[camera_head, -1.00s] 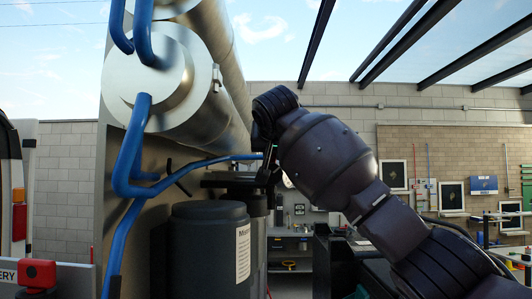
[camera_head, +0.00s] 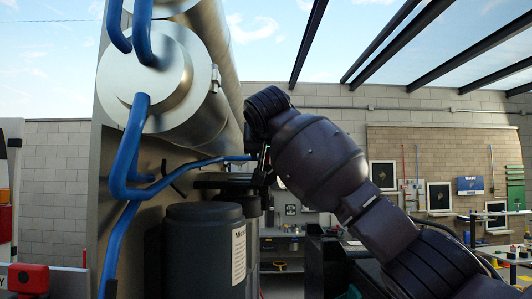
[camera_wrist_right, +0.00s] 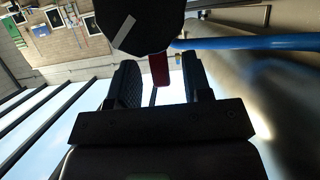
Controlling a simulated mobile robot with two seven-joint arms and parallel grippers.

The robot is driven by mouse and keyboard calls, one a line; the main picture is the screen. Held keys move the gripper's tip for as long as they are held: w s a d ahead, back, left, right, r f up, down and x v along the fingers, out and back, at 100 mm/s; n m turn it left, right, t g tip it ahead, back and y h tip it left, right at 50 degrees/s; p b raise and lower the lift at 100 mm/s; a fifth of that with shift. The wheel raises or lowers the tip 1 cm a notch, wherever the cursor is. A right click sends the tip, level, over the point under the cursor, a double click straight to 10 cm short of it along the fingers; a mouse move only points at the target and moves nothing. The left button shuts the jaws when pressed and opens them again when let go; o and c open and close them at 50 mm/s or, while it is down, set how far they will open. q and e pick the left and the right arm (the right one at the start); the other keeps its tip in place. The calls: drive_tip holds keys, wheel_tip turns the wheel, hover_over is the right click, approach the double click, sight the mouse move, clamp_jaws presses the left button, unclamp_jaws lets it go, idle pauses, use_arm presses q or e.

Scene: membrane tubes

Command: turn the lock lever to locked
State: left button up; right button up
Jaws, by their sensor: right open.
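A red lever-like piece (camera_wrist_right: 158,70) shows in the right wrist view, beneath a black rounded body (camera_wrist_right: 135,25) with a white mark; I take it to be the lock lever. My right gripper (camera_wrist_right: 160,82) is open, with one dark finger on each side of the red piece. I cannot tell whether either finger touches it. In the head view my right gripper (camera_head: 262,168) is at the end of the blue pipe (camera_head: 190,170), mostly hidden by my wrist. The lever cannot be made out there. My left gripper is not in view.
Large silver membrane tubes (camera_head: 165,80) and blue pipes stand at the left, close to my right arm. A dark canister (camera_head: 205,250) with a white label stands below the gripper. A workbench (camera_head: 280,245) stands far behind.

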drive_tip(key=shift+s+r, duration=0.2)
drive_tip(key=shift+s, duration=0.3)
drive_tip(key=b+v, duration=0.2)
drive_tip(key=v, duration=0.7)
drive_tip(key=shift+s+r+b, duration=0.15)
drive_tip(key=shift+s+b, duration=0.2)
